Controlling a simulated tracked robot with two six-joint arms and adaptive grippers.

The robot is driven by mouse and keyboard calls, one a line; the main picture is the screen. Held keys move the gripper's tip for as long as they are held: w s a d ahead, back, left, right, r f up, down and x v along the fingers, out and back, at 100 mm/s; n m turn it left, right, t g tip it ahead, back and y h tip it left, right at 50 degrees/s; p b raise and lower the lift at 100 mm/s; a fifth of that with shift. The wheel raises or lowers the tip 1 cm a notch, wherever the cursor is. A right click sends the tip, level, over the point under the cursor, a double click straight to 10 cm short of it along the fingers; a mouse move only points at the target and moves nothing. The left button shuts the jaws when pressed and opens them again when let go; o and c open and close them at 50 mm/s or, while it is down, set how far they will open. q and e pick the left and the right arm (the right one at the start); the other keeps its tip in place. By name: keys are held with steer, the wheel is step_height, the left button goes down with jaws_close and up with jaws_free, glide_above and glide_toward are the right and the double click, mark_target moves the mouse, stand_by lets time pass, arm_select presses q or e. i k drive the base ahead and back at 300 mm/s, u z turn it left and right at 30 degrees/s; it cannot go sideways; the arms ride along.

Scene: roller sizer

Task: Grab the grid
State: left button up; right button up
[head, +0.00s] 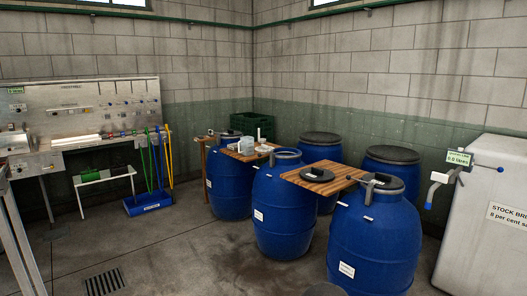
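A dark slotted floor grate (103,282) lies in the concrete floor at the bottom left of the head view. It is the only grid-like thing I can make out, and I cannot tell if it is the task's grid. Neither of my grippers shows in this view.
Several blue barrels (285,215) stand centre to right, with wooden boards (325,178) across some tops. A large pale tank (485,215) stands at the right. A steel bench panel (85,110) and a blue tool stand (148,204) are at the left. The left-centre floor is clear.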

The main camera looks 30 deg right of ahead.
mark_target(262, 148)
steer(key=u, duration=0.15)
steer(key=i, duration=2.9)
steer(key=z, duration=0.25)
steer(key=i, duration=1.4)
steer(key=z, duration=0.7)
steer(key=i, duration=1.55)
steer(key=z, duration=0.75)
steer(key=i, duration=0.85)
steer(key=z, duration=0.25)
